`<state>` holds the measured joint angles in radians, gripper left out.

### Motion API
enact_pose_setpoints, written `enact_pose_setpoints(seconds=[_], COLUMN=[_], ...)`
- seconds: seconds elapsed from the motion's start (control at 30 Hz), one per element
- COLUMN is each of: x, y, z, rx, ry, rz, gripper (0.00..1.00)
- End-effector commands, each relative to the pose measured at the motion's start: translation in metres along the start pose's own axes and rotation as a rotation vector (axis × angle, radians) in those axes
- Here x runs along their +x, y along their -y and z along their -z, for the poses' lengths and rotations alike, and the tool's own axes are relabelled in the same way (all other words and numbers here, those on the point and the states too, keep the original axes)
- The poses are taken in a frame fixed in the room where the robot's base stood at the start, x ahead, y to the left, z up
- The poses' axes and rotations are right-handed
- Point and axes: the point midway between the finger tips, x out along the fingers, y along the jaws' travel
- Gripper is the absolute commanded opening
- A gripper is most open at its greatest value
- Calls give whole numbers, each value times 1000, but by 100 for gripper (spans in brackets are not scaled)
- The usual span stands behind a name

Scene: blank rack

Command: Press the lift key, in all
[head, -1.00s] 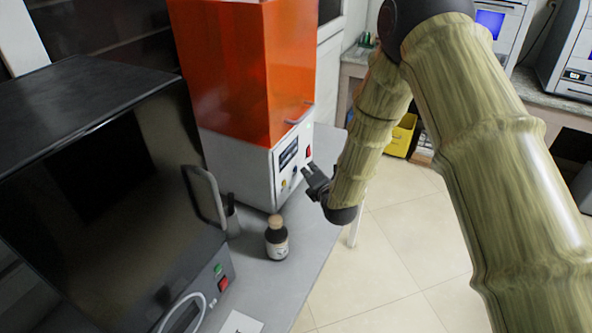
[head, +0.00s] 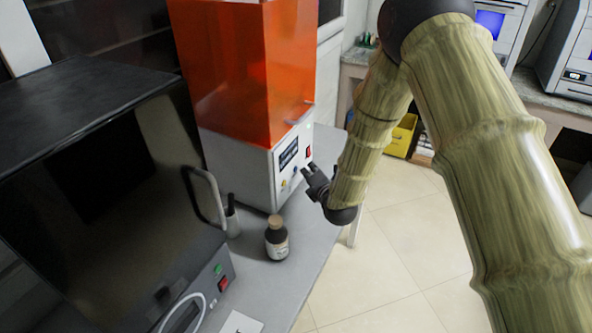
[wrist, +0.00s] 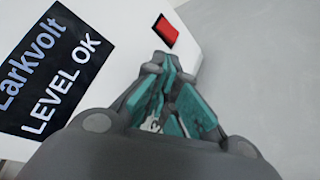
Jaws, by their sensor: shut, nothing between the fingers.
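The machine with the orange hood (head: 245,70) stands on the grey bench, its pale base (head: 240,165) facing right. Its front has a dark display (head: 289,153), a red switch (head: 308,153), a small blue key (head: 295,171) and a yellow key (head: 284,184). No lift label is legible. My gripper (head: 308,172) is shut and empty, just right of the blue key, with a small gap seeming to show. In the wrist view, the shut fingers (wrist: 166,64) lie below the red switch (wrist: 166,30); the display (wrist: 45,72) reads "Larkvolt LEVEL OK". The keys are hidden there.
A brown bottle (head: 276,240) stands on the bench (head: 300,255) in front of the machine. A dark cabinet with a handle (head: 205,195) fills the left. Open tiled floor (head: 390,250) lies to the right.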

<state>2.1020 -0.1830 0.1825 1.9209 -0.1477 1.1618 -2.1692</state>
Motion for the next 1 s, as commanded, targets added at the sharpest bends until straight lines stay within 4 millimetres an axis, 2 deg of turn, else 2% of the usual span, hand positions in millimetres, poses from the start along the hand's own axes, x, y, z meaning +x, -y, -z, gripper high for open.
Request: enact_pose_setpoints(seconds=[1.0], x=[6], y=[-5], z=[5], rx=[0], ry=[0], rz=[0], gripper=[0])
